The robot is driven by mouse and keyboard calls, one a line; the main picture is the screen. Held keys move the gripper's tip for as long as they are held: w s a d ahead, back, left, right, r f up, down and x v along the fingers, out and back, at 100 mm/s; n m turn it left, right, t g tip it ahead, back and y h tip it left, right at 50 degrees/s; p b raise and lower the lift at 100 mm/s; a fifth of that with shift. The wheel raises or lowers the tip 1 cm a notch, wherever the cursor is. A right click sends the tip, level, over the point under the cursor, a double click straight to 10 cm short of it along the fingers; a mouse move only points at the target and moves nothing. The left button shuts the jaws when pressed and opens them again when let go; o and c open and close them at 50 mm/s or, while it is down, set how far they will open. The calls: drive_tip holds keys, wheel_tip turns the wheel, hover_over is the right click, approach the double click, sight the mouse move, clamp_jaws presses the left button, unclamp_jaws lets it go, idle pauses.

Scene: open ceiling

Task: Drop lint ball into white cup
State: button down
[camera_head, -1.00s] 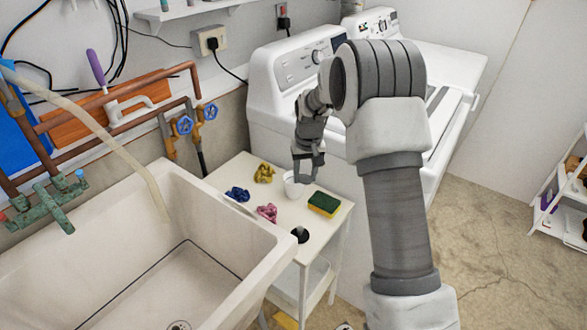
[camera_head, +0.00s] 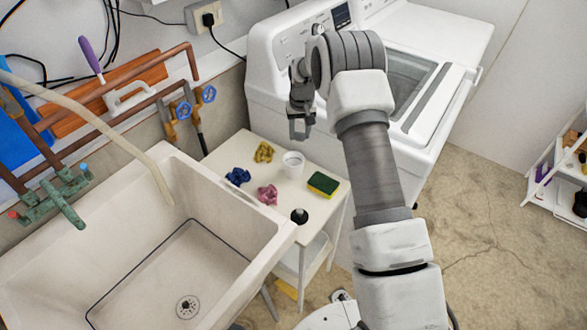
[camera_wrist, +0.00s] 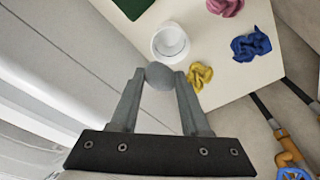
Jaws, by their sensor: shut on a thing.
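The white cup (camera_head: 292,165) stands upright on the small white table; in the wrist view, its open top (camera_wrist: 171,42) faces the camera and looks empty. A grey lint ball (camera_wrist: 160,76) sits between my fingertips in the wrist view. My gripper (camera_wrist: 160,80) is shut on it. In the head view, my gripper (camera_head: 300,134) shows just above the cup in the picture, apart from it, in front of the washer. I cannot make out the ball in the head view.
The small white table (camera_head: 262,204) also bears a yellow cloth (camera_head: 264,152), a blue cloth (camera_head: 238,177), a pink cloth (camera_head: 267,194), a green-yellow sponge (camera_head: 323,185) and a dark round object (camera_head: 299,216). A sink (camera_head: 150,255) is left, a washer (camera_head: 290,85) behind.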

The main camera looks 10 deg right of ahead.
sight(299, 141)
drive_tip(key=shift+f+b, duration=0.65)
drive_tip(key=shift+f, duration=1.25)
drive_tip(key=shift+c, duration=1.5)
unclamp_jaws()
wheel_tip(299, 141, up, 17)
drive_tip(key=s, duration=0.2)
drive_tip(key=shift+s+r, duration=0.15)
drive_tip(key=shift+s, duration=0.1)
